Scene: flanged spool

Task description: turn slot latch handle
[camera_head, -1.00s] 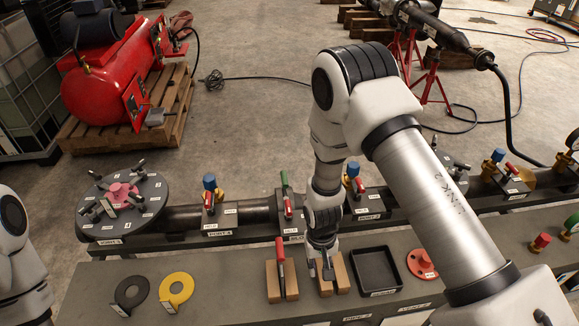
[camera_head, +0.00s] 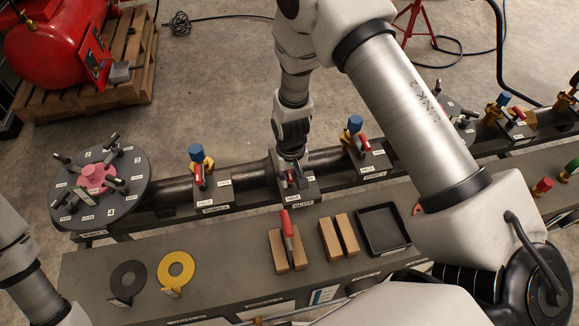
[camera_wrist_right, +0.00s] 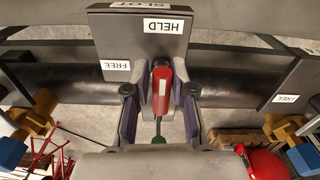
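The slot latch block, a dark housing (camera_wrist_right: 138,40) with HELD and FREE labels, stands on the pipe rail; in the head view its base (camera_head: 298,190) shows under my right gripper. Its red handle (camera_wrist_right: 162,90) lies between the two fingers of my right gripper (camera_wrist_right: 160,115) in the right wrist view. The purple finger pads stand apart on either side, with gaps to the handle. A small green part (camera_wrist_right: 158,140) shows beyond the handle. In the head view, my right gripper (camera_head: 292,172) covers most of the handle. My left gripper is out of view.
Other latch blocks with red handles stand along the pipe, one left (camera_head: 198,176) and one right (camera_head: 363,145).

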